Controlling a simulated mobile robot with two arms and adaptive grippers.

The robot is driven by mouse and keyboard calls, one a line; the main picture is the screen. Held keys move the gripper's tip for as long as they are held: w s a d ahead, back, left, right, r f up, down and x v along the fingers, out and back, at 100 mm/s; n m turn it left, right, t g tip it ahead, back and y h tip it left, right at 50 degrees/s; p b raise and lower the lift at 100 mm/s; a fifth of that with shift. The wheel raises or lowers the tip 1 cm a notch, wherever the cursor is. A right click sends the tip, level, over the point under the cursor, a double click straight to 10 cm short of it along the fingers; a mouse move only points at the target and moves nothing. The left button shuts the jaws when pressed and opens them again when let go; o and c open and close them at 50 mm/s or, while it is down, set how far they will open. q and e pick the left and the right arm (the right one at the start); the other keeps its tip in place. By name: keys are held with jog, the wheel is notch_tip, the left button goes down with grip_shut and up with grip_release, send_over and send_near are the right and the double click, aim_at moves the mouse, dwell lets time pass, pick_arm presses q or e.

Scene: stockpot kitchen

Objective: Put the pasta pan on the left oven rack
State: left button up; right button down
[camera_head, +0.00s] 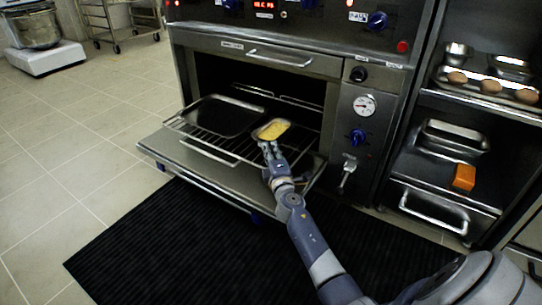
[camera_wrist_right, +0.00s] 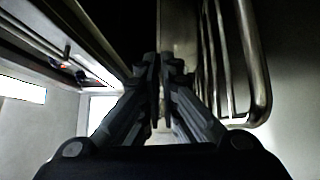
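The pasta pan (camera_head: 271,130) is a small metal pan with yellow contents, at the right part of the pulled-out wire oven rack (camera_head: 209,151). I cannot tell whether it rests on the wires or is just above them. My right gripper (camera_head: 268,149) is at the pan's near edge. In the right wrist view its fingers (camera_wrist_right: 158,72) are nearly together on what looks like the pan's rim; the fingers hide the contact. The rack's wire frame also shows on the right of that view (camera_wrist_right: 262,95). My left gripper is out of view.
A large dark tray (camera_head: 226,117) takes the left part of the rack. The open oven door (camera_head: 160,150) lies below. A shelf unit on the right holds metal pans (camera_head: 455,136) and an orange block (camera_head: 464,177). A black mat (camera_head: 170,240) covers the floor in front.

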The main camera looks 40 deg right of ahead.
jog(key=shift+r, duration=0.1)
jog(key=c, duration=2.2)
grip_release()
jog(key=shift+f, duration=0.25)
jog(key=o, duration=0.4)
jog(key=shift+r, duration=0.15)
